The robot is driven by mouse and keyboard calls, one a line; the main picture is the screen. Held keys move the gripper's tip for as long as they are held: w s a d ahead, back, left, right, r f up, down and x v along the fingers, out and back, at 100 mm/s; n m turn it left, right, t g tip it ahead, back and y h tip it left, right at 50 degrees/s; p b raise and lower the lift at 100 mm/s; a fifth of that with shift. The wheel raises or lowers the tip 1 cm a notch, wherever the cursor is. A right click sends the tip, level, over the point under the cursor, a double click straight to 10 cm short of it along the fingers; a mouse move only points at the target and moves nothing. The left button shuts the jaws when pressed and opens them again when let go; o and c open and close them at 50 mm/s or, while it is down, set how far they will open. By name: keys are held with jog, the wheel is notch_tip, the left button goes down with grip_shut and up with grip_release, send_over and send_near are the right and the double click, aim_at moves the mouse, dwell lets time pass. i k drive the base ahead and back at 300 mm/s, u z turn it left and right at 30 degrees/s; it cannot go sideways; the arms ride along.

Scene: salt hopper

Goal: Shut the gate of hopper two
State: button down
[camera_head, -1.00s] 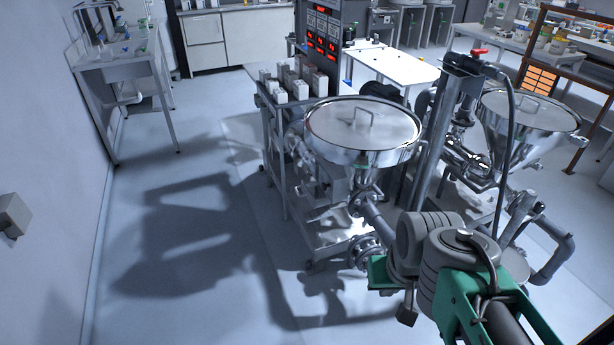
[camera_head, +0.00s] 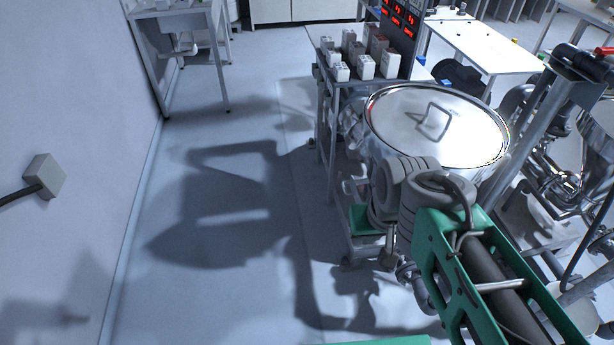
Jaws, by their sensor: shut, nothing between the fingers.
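A round steel hopper (camera_head: 438,126) with a handled lid stands right of the middle, in front of the rack. A second steel hopper (camera_head: 598,135) shows only partly at the right edge. I cannot read a number on either, so I cannot tell which is hopper two. The outlet and gate of the nearer hopper are hidden behind my grey and green arm. No gate handle can be made out clearly. My arm reaches up from the lower right, its grey joint overlapping the nearer hopper's front. My gripper's fingers cannot be made out.
A steel post (camera_head: 535,120) stands between the hoppers. A rack (camera_head: 333,135) with several white boxes (camera_head: 366,66) and a red-lit display panel (camera_head: 401,20) stands behind the nearer hopper. A wall box (camera_head: 44,176) is at left. The floor (camera_head: 215,215) on the left is clear.

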aim_at(361, 188)
jog(key=u, duration=0.85)
jog(key=i, duration=0.85)
jog(key=u, duration=0.85)
